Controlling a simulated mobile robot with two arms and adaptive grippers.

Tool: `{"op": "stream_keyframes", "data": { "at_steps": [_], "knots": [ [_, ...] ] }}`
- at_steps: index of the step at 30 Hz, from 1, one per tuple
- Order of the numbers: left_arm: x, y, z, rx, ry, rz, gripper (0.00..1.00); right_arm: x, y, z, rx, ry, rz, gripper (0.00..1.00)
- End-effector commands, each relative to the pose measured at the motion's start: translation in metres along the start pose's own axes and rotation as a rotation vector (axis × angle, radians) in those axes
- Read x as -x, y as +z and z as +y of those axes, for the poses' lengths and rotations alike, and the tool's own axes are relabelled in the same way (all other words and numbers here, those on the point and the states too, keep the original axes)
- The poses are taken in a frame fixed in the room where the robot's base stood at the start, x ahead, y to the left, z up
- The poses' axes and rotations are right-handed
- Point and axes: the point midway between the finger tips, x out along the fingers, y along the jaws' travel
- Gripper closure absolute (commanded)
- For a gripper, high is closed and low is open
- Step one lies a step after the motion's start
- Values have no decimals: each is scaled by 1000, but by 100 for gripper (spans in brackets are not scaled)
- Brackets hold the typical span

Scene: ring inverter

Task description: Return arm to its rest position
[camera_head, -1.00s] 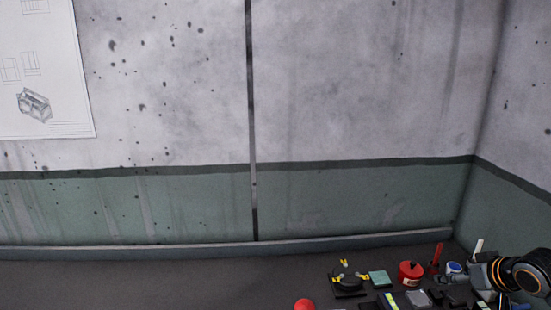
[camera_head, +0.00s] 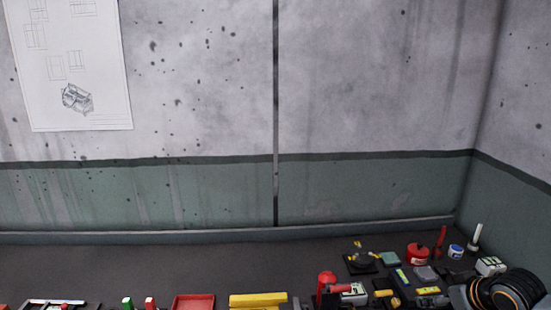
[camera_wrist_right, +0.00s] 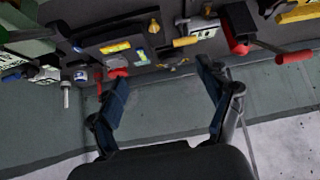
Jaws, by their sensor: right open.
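My right arm (camera_head: 508,290), black with orange rings, comes in at the lower right corner of the head view. Its gripper is mostly hidden or out of frame there. In the right wrist view my right gripper (camera_wrist_right: 162,68) has its two dark fingers spread wide apart, with nothing between them. The fingers point toward the bench and its tools, which appear upside down in this view. My left gripper is not in view.
The dark bench (camera_head: 150,262) is crowded at the right with a red canister (camera_head: 417,253), a blue-white can (camera_head: 456,251) and several small tools. A red tray (camera_head: 193,303) and yellow block (camera_head: 258,300) lie in front. The back left is clear.

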Motion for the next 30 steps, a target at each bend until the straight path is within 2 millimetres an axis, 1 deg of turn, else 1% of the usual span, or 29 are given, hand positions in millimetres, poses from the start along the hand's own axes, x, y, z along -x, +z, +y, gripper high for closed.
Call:
{"op": "stream_keyframes", "data": {
  "at_steps": [1,5,8,11,12,13,15,18,21,23,30],
  "knots": [
    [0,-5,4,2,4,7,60,-6,10,-13,15,-15,-15,21],
    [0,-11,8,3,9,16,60,-18,35,-45,59,-44,-49,21],
    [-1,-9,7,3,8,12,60,-27,61,-76,98,-73,-78,21],
    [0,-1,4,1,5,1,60,-33,96,-117,139,-108,-113,21],
    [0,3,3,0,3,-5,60,-33,112,-136,153,-123,-127,21],
    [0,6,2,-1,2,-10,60,-32,126,-151,163,-133,-138,21],
    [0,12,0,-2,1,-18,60,-26,158,-183,176,-148,-164,21],
    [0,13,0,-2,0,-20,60,-9,195,-214,169,-146,-200,21],
    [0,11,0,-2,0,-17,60,9,223,-230,146,-125,-236,21],
    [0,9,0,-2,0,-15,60,19,236,-235,129,-111,-258,21],
    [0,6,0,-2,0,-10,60,56,278,-241,54,-43,-345,21]
  ]
}}
